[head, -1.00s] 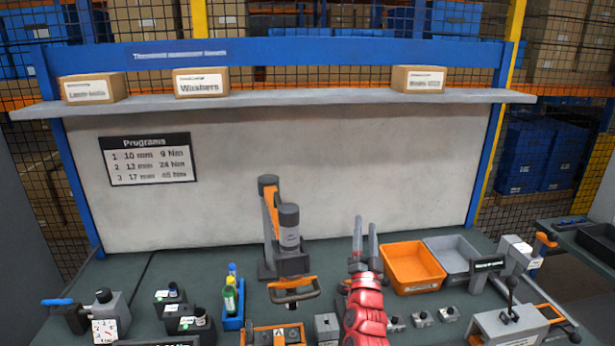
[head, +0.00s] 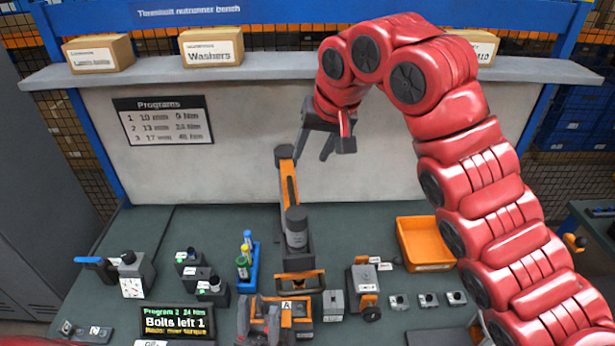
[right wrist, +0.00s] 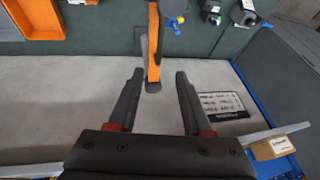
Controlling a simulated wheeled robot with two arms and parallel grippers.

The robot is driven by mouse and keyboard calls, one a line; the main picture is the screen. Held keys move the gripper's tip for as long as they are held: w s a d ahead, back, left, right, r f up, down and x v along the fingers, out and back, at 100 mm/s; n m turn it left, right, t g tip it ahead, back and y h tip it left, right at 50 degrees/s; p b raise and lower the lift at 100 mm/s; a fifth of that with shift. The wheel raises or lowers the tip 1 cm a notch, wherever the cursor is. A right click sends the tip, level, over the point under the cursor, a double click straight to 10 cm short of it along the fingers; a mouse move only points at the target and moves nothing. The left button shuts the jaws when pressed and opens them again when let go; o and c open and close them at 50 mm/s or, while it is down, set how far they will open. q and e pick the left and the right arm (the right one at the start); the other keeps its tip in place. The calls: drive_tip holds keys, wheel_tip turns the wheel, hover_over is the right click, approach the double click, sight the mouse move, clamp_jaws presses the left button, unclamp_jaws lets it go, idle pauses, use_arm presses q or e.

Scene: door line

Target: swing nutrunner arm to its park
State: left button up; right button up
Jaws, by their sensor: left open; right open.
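The nutrunner arm (head: 290,185) has an orange link with dark ends, a grey tool cylinder, and an orange handle at its front over the bench. My right gripper (head: 314,158) is open and empty, raised before the back panel with its fingers pointing down near the arm's dark rear end. In the right wrist view, the nutrunner arm's orange link (right wrist: 153,45) lies beyond and between the open fingers (right wrist: 158,75); I see no grip on it. No labelled park shows.
A display (head: 176,322) reads "Bolts left 1". An orange bin (head: 427,243) stands to the right. A blue bottle holder (head: 248,268) stands left of the tool. A shelf (head: 270,68) with boxes runs above.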

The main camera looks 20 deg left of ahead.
drive_tip(key=b, duration=0.8)
approach(293, 195)
drive_tip(key=p+x, duration=0.1)
drive_tip(key=x, duration=0.6)
drive_tip(key=shift+f, duration=0.1)
drive_tip(key=shift+w+a+f+p, duration=0.1)
drive_tip(key=shift+a+f+p, duration=0.15)
drive_tip(key=shift+f, duration=0.2)
clamp_jaws()
